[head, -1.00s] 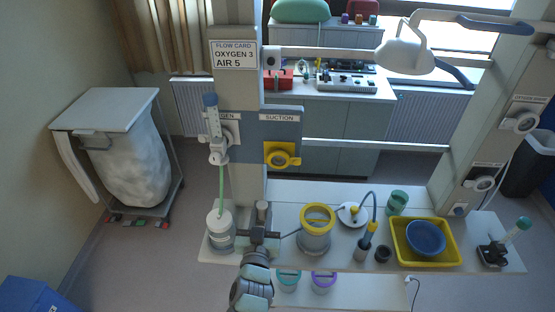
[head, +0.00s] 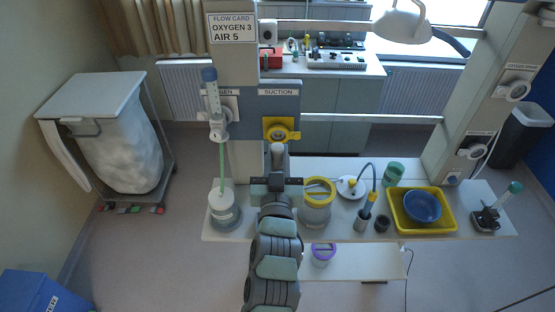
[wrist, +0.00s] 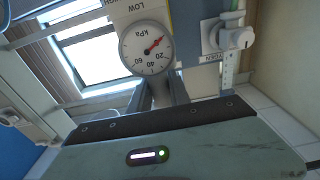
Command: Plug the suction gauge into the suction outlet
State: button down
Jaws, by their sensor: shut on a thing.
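In the wrist view, my gripper (wrist: 166,92) is shut on the suction gauge (wrist: 145,47), which has a round white kPa dial with a red needle and appears upside down. In the head view, the grey top of the gauge shows just under the yellow ring. Whether they touch cannot be told. The wrist view does not show the socket clearly.
A flowmeter (head: 213,105) with a green tube stands left of the outlet, above a white-lidded jar (head: 223,208). A yellow-rimmed canister (head: 316,205) is close to the right of my gripper. A yellow tray (head: 447,222) lies further right on the shelf.

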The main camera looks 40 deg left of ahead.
jog(key=p+x, duration=0.1)
jog(key=x, duration=0.3)
jog(key=shift+w+a+r, duration=0.1)
jog(key=shift+w+a+b, duration=0.25)
jog(key=shift+w+b, duration=0.05)
jog(key=shift+b+x, duration=0.4)
jog(key=shift+x, duration=0.7)
jog(key=shift+a+f+b, duration=0.1)
jog(key=shift+f+b, duration=0.15)
jog(key=shift+b, duration=0.4)
jog(key=shift+b+x, duration=1.2)
jog(key=shift+x, duration=0.85)
dwell(2.5)
jog(key=c, duration=0.7)
grip_release()
jog(key=shift+f, duration=0.1)
